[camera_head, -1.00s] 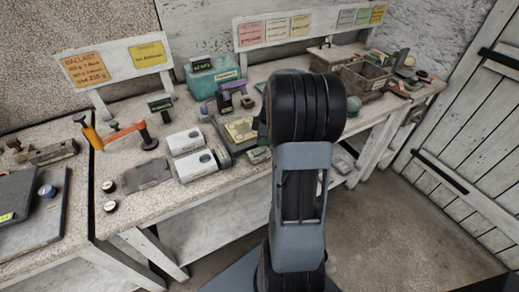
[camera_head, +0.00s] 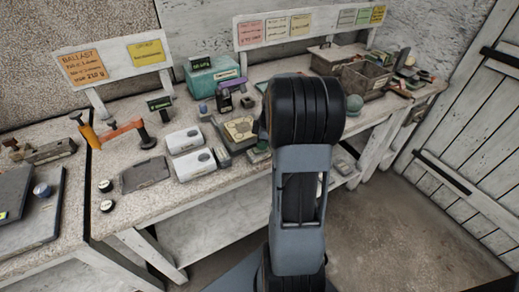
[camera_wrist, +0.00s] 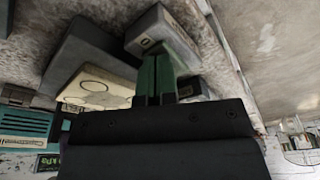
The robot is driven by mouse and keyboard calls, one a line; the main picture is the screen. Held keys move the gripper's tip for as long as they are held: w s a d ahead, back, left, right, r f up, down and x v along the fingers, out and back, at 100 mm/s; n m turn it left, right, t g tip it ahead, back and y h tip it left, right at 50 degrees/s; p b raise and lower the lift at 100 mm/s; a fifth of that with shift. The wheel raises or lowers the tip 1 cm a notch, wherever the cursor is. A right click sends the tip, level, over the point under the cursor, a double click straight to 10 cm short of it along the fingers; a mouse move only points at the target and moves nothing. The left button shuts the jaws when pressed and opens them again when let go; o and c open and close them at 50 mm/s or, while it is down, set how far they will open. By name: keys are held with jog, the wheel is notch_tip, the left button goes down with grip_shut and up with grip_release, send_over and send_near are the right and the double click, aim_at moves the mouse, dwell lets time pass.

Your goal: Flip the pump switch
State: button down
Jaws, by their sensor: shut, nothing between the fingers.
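In the wrist view, my gripper (camera_wrist: 156,82) has green fingers pressed together with nothing between them. The fingertips are at a small grey box (camera_wrist: 150,30) with a pale label marked "0", which looks like the pump switch box. The fingers overlap it in the picture, and I cannot tell whether they touch it. Any rocker or lever on it is hidden. In the head view, a small grey-green box (camera_head: 258,155) at the bench's front edge appears to be the same one. My arm hides my fingers there.
Beside the box is a grey device with a yellowish plate (camera_head: 239,129). Two white units (camera_head: 194,164) lie to its left, and a teal container (camera_head: 205,80) stands behind. Wooden crates (camera_head: 363,82) stand at right. The floor before the bench is clear.

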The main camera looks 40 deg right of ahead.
jog(key=shift+r, duration=0.2)
jog(key=shift+r+p, duration=1.8)
jog(key=shift+r, duration=0.75)
jog(key=shift+s+f+m, duration=0.1)
jog(key=shift+f+m, duration=0.05)
jog(key=shift+m, duration=1.05)
jog(key=s+a+r+m, duration=0.2)
jog(key=s+a, duration=0.2)
jog(key=a, duration=0.3)
jog(key=s+a+r+m+t+h, duration=0.1)
jog(key=s+a+r+m, duration=0.1)
jog(key=a, duration=0.4)
jog(key=s+a+r+m+t, duration=0.1)
jog(key=s+a+r+m, duration=0.2)
jog(key=s+a, duration=0.3)
jog(key=shift+a+m+h, duration=0.4)
jog(key=shift+a+m, duration=0.1)
jog(key=shift+a, duration=0.3)
